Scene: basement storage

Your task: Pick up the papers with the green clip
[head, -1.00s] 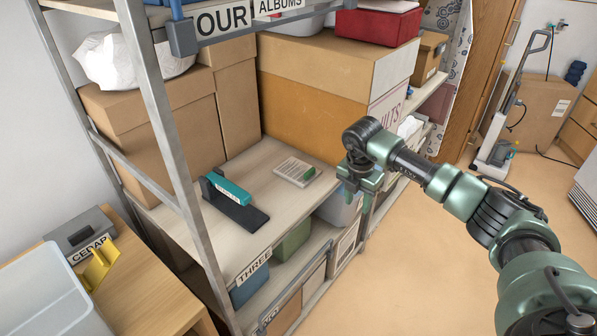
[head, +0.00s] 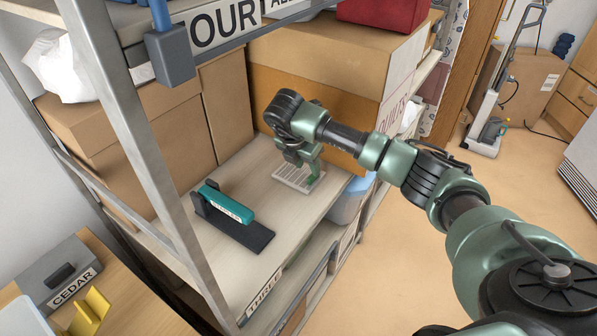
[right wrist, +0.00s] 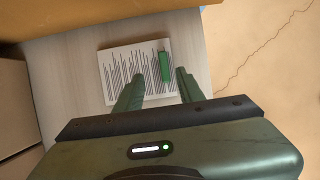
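The papers (head: 291,178) lie flat on the shelf board, a white printed stack. Their green clip (right wrist: 165,66) shows at the right end of the stack in the right wrist view, where the papers (right wrist: 125,75) are also in sight. My right gripper (head: 311,172) is over the papers in the head view and partly hides them. In the right wrist view its two green fingers (right wrist: 158,84) are spread apart, with the clip a little beyond and between their tips. Nothing is held. My left gripper is not in view.
A teal-handled black stapler-like tool (head: 232,216) lies on the same shelf, left of the papers. Cardboard boxes (head: 330,110) stand behind, close to my right gripper. A metal shelf post (head: 135,140) rises at the left. The shelf board between tool and papers is clear.

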